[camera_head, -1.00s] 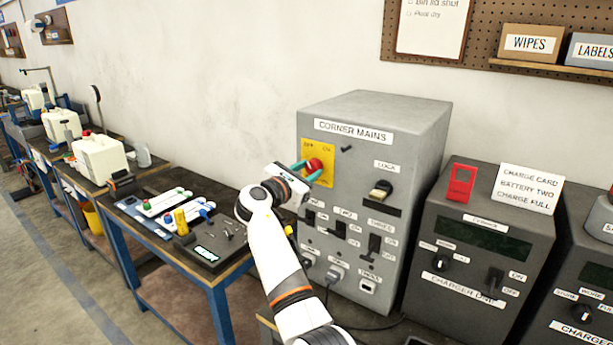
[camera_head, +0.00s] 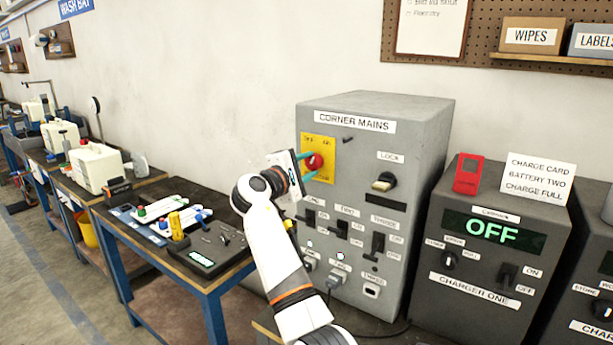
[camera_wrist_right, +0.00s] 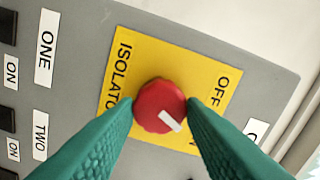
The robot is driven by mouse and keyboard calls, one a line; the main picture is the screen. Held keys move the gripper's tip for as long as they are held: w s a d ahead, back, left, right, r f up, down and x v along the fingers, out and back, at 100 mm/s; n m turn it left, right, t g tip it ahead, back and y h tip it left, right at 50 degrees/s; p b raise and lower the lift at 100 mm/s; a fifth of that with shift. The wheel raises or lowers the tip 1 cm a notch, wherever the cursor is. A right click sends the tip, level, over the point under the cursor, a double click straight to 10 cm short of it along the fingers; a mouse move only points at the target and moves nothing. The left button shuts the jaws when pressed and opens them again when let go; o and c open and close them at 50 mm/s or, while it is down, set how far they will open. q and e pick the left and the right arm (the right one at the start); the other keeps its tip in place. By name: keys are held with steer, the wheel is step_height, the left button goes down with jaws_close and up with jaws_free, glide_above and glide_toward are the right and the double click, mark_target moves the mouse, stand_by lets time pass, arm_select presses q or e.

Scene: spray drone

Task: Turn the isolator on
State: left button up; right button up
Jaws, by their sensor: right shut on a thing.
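The isolator is a round red knob (camera_head: 315,160) on a yellow plate (camera_head: 328,146), on the front of the grey cabinet (camera_head: 360,185) labelled CORNER MAINS. In the right wrist view, the knob (camera_wrist_right: 158,105) sits between the two green fingers of my right gripper (camera_wrist_right: 162,108), which touch its sides. The white mark on the knob points to the lower right in that view. The right gripper also shows in the head view (camera_head: 309,167), shut on the knob from the front left. The ON word on the plate is not clearly readable. My left gripper is not in view.
Below the knob are several black switches, with small lights near the lower ones. A charger (camera_head: 490,240) at the right has a lit display reading OFF. A dark bench (camera_head: 150,215) with tools stands left. A red card holder (camera_head: 468,174) stands on the charger.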

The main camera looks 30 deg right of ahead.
steer(key=shift+f+m+b, duration=0.15)
steer(key=shift+m+b, duration=1.1)
steer(key=shift+m, duration=0.55)
steer(key=o, duration=1)
steer(key=shift+a, duration=0.1)
steer(key=b+v, duration=0.3)
steer(key=v, duration=0.9)
